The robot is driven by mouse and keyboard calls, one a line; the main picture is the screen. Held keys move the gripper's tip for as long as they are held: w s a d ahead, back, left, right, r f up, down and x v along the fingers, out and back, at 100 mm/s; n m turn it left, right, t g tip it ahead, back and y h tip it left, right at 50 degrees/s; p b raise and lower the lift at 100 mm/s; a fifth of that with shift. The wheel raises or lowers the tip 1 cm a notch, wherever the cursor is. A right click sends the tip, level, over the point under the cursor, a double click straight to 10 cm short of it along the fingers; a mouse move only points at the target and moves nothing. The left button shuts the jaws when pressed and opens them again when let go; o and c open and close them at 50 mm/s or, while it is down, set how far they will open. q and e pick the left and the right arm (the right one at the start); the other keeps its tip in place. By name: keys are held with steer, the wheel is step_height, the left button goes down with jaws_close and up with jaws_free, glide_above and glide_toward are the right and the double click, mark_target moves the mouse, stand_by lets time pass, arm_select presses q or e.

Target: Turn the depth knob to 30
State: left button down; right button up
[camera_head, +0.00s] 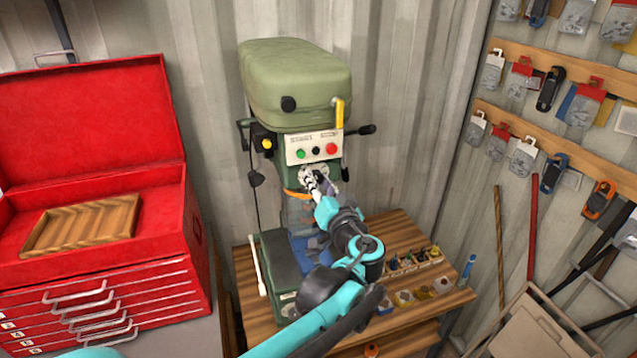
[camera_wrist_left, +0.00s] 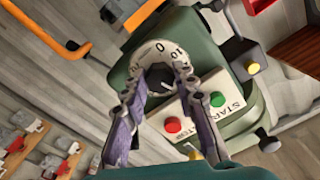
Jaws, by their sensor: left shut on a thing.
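The green drill press (camera_head: 295,75) stands on a wooden bench. Its depth knob sits on a white scale dial (camera_head: 311,172), mostly covered by my gripper in the head view. In the left wrist view the dial (camera_wrist_left: 160,50) shows 0 at the top and 10 to its right; other marks are hidden or too small to read. My left gripper (camera_head: 315,183) is shut on the dark knob (camera_wrist_left: 159,80), with one finger on each side. Which number the knob points to, I cannot tell. My right gripper is not in view.
The control panel (camera_head: 313,147) with green, black and red buttons is just above the knob. A yellow-ended lever (camera_head: 339,113) is near it. A red tool chest (camera_head: 90,270) stands left. Bits in a holder (camera_head: 415,260) lie on the bench (camera_head: 395,228).

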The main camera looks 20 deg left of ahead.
arm_select(q)
steer(key=shift+n, duration=0.3)
stand_by(0.4)
steer(key=c, duration=1.2)
jaws_free()
steer(key=v, duration=1.2)
